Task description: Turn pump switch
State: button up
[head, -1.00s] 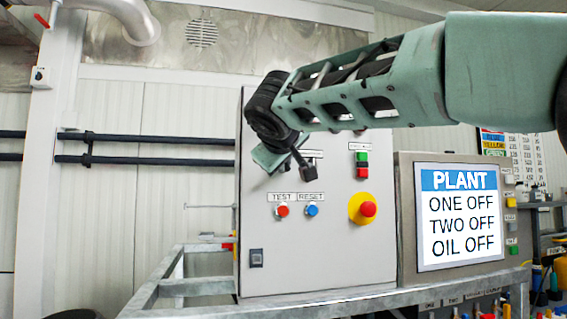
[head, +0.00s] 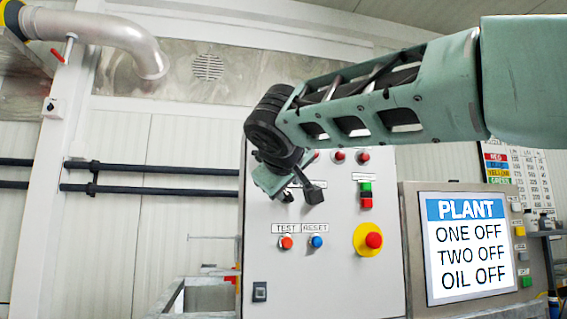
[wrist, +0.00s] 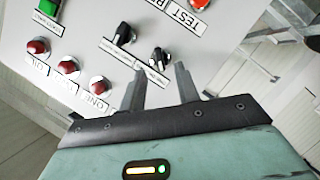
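The grey control panel (head: 335,270) stands ahead of my arm. In the wrist view it appears turned over, with two black rotary switches: one farther up (wrist: 123,34) and one lower right (wrist: 158,57). My gripper (wrist: 160,70) is open and empty. Its two fingertips point at the lower right switch, which shows between them and just beyond the tips; I cannot tell whether they touch it. The switch labels are too small to read surely.
The panel also has a red TEST button (head: 286,242), blue RESET button (head: 317,241), red emergency stop (head: 373,240), green and red buttons (head: 366,195) and red lamps (wrist: 62,60). A screen (head: 468,248) reads ONE OFF, TWO OFF, OIL OFF. A metal frame (head: 200,297) stands below.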

jog(key=b+v, duration=0.1)
jog(key=v, duration=1.2)
jog(key=shift+s+b, duration=0.25)
jog(key=shift+b, duration=0.15)
jog(key=s+d+f+n+g, duration=0.1)
jog(key=s+d+f+g, duration=0.15)
jog(key=f, duration=0.75)
jog(key=s+d+f+g, duration=0.1)
jog(key=f+g, duration=0.2)
jog(key=f, duration=0.8)
jog(key=s+d+f+n+g, duration=0.1)
jog(key=s+f+g, duration=0.15)
jog(key=f, duration=0.75)
jog(key=s+d+f+m+g, duration=0.25)
jog(key=s+d+f, duration=0.35)
jog(key=s+f, duration=0.3)
jog(key=s+d+f+m+g, duration=0.1)
jog(key=s+d+f+g, duration=0.3)
jog(key=s+d+f, duration=0.5)
notch_tip(320, 180, up, 11)
jog(key=w+a+p, duration=0.2)
jog(key=p, duration=1)
jog(key=shift+a+f+y, duration=0.2)
jog(key=shift+a+y, duration=0.1)
jog(key=shift+a, duration=0.05)
